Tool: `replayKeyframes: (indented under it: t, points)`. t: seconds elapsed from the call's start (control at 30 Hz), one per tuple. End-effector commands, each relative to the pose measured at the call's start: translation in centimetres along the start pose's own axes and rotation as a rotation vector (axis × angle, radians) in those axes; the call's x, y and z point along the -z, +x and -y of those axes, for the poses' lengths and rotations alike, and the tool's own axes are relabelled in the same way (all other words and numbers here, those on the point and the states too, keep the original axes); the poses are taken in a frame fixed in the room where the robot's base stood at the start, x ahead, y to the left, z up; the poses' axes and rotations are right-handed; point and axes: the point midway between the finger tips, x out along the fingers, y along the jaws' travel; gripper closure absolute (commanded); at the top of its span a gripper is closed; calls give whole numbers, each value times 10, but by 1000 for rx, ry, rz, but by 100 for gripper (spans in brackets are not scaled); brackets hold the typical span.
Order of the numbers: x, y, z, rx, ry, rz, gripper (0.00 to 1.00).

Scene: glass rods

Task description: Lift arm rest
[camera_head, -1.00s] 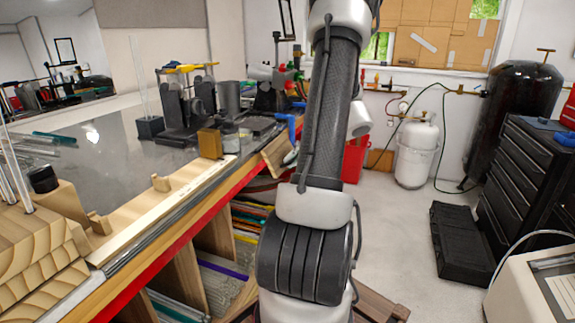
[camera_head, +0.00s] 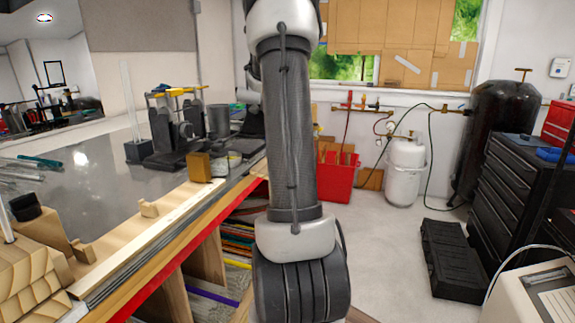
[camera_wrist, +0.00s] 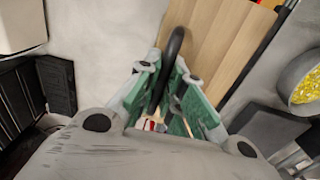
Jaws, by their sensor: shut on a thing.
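In the wrist view, my gripper (camera_wrist: 176,92) has its two green-padded fingers around a black curved bar (camera_wrist: 173,55) that rises between them. A light wooden board (camera_wrist: 215,40) lies just past the fingertips. I cannot tell whether the bar and the board are joined, or surely which is the arm rest. Low between the fingers is a small pale and red patch, too small to name. In the head view my arm stands in the middle, and the gripper and the held thing do not show.
The workbench (camera_head: 95,180) with holders and glass rods fills the left. Beyond my arm stand a red bin (camera_head: 337,178) and a white gas tank (camera_head: 405,170). A black case (camera_head: 453,260) lies on the floor near a black drawer cabinet (camera_head: 508,185). Pale floor lies between.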

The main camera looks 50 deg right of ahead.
Motion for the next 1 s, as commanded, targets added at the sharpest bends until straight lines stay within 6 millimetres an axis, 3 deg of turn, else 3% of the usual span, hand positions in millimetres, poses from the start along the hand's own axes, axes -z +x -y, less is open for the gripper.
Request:
replayKeyframes:
  t: [0.13, 0.97, 1.0]
  points:
    - [-1, -7, 4, -88, -3, 4, 100]
    - [-2, -17, 9, -78, 0, 6, 100]
    - [-2, -17, 9, -77, 0, 6, 83]
